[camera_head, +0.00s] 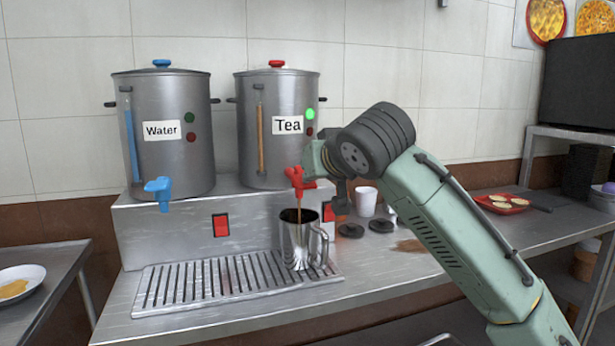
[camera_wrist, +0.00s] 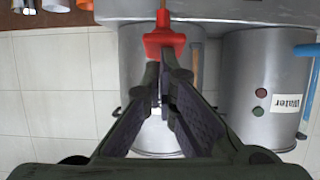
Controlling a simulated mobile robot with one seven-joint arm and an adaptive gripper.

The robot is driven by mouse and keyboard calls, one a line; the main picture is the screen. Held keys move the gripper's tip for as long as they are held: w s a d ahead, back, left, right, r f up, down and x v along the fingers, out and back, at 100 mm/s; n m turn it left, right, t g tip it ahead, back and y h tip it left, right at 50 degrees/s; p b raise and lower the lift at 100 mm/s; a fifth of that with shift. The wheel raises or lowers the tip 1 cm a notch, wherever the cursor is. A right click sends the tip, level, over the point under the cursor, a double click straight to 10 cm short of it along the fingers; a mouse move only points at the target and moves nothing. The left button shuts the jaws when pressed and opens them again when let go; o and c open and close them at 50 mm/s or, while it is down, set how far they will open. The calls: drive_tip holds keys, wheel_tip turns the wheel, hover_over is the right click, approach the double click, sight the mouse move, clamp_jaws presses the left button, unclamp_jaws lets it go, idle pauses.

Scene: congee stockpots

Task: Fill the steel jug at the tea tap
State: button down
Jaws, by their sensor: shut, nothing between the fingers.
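The steel jug (camera_head: 298,243) stands upright on the slatted drip tray, under the red tea tap (camera_head: 297,180). A thin brown stream (camera_head: 299,212) runs from the tap into the jug's mouth. The inside looks dark; I cannot tell the level. The tea urn (camera_head: 275,150), labelled Tea, shows a bright green light. My gripper (camera_head: 322,182) is shut and empty beside the tap, its tips partly hidden by my wrist. In the wrist view, which is upside down, the closed fingertips (camera_wrist: 164,68) are right at the red tap (camera_wrist: 164,40); I cannot tell whether they touch.
The water urn (camera_head: 168,152) with a blue tap (camera_head: 159,192) stands at left. The drip tray (camera_head: 160,308) is clear left of the jug. A white cup (camera_head: 366,201) and dark discs (camera_head: 381,226) are behind my wrist. A red plate of food (camera_head: 500,204) lies at right.

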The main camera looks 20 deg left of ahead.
drive_tip(key=shift+s+f+t+b, duration=0.1)
drive_tip(key=shift+f+t+b, duration=0.1)
drive_tip(key=shift+t+b, duration=0.15)
idle(5.3)
